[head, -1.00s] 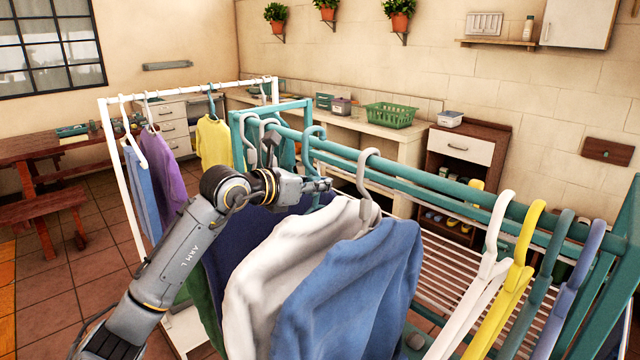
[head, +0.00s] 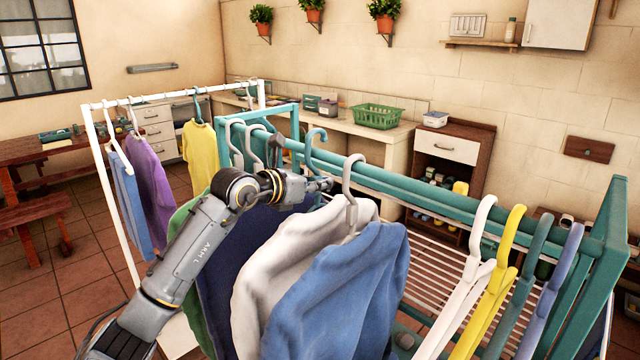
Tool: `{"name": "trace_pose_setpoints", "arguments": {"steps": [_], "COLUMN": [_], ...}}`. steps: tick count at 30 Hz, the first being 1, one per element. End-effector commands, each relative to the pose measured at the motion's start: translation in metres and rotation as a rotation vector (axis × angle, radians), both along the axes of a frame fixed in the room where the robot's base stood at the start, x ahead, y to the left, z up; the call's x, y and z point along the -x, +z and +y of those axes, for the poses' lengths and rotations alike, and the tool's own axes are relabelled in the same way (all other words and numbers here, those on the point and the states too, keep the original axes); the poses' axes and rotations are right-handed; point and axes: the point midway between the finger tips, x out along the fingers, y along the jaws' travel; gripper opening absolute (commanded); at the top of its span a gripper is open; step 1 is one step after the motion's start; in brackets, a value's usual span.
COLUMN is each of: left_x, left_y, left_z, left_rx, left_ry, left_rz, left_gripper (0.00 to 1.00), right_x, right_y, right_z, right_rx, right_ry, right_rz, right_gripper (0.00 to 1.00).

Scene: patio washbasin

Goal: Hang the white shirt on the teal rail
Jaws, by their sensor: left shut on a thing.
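The white shirt (head: 262,275) hangs from a hanger with a teal hook (head: 316,138), between darker clothes and a blue shirt (head: 345,292). My left gripper (head: 322,184) is shut just below that hook, on the hanger's neck, above the shirt's collar. The hook is at the teal rail (head: 405,184); I cannot tell whether it rests on it. The neck and collar are partly hidden by the gripper and the blue shirt. The blue shirt hangs from a white hook (head: 350,170) over the rail. My right gripper is not in view.
White, yellow (head: 500,275), teal and lilac empty hangers crowd the rail's right end. Bare rail lies between them and the blue shirt. Dark and green clothes hang at left. A white rack (head: 112,200) with clothes stands behind, left. A green basket (head: 378,116) is on the counter.

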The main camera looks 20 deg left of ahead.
Motion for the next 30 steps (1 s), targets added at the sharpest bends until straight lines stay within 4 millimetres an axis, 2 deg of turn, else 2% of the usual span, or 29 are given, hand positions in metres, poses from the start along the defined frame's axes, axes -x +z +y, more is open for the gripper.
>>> {"name": "trace_pose_setpoints", "arguments": {"steps": [11, 30], "left_x": [0.0, 0.0], "left_y": [-0.001, -0.026], "left_z": [0.0, 0.0], "left_rx": [0.001, 0.001], "left_ry": [0.0, -0.001], "left_rz": [-0.002, -0.001], "left_gripper": [0.0, 0.0], "right_x": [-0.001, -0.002], "right_y": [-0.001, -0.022], "right_z": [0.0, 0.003], "right_rx": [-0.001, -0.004], "right_ry": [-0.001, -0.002], "right_rz": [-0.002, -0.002], "right_gripper": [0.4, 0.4]}}
